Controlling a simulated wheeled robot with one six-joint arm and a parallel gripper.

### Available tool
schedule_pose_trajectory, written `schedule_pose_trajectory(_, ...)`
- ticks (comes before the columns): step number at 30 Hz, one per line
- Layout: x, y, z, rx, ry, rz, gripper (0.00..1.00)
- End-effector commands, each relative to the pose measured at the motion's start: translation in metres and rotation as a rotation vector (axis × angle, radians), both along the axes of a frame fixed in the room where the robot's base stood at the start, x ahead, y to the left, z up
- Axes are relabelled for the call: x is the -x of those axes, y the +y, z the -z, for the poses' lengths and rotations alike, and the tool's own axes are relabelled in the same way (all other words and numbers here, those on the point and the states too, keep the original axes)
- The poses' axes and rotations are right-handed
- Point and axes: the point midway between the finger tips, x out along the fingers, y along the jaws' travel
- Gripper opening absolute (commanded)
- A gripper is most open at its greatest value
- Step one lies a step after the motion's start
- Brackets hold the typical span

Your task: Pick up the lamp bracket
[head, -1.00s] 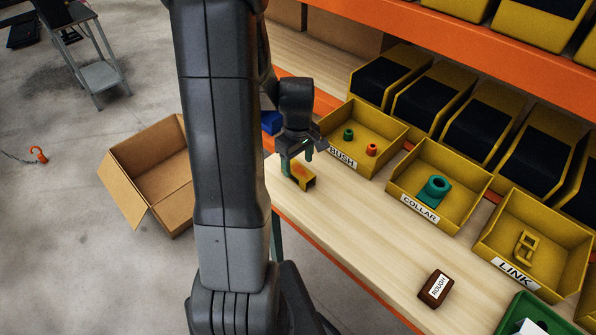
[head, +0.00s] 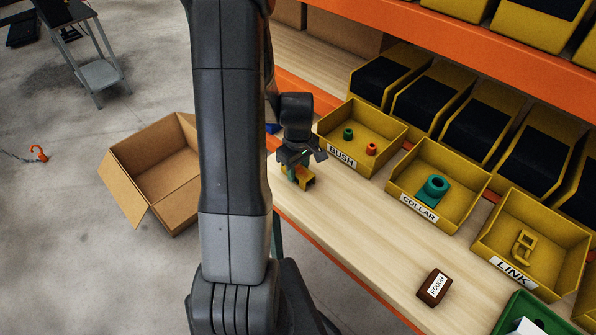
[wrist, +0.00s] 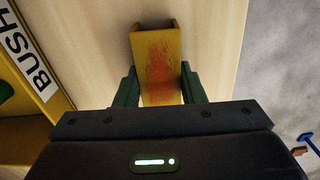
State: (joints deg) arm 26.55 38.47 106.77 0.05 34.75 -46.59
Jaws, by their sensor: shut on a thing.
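The lamp bracket (wrist: 160,65) is a yellow channel-shaped piece with an orange-red rough patch on its face. In the wrist view it sits between the two green fingers of my gripper (wrist: 160,88), which are shut on its sides. In the head view the bracket (head: 306,181) shows below my gripper (head: 297,172), at the left end of the wooden bench. Whether it still touches the bench top is hard to tell. My gripper hides part of it.
The BUSH bin (head: 340,158) stands just right of my gripper, with the COLLAR bin (head: 418,208) and LINK bin (head: 511,271) further along. A brown block labelled ROUGH (head: 428,295) lies on the bench (head: 350,225). An open cardboard box (head: 125,188) is on the floor at left.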

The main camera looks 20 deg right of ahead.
Motion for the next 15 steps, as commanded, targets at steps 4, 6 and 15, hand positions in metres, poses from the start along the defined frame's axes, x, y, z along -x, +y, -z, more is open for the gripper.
schedule_pose_trajectory(4,0.000,0.000,-0.001,0.001,0.000,0.000,0.10)
schedule_pose_trajectory(6,0.000,0.000,-0.003,0.001,-0.001,0.000,0.10)
schedule_pose_trajectory(15,-0.001,-0.001,-0.042,0.003,-0.006,0.000,0.10)
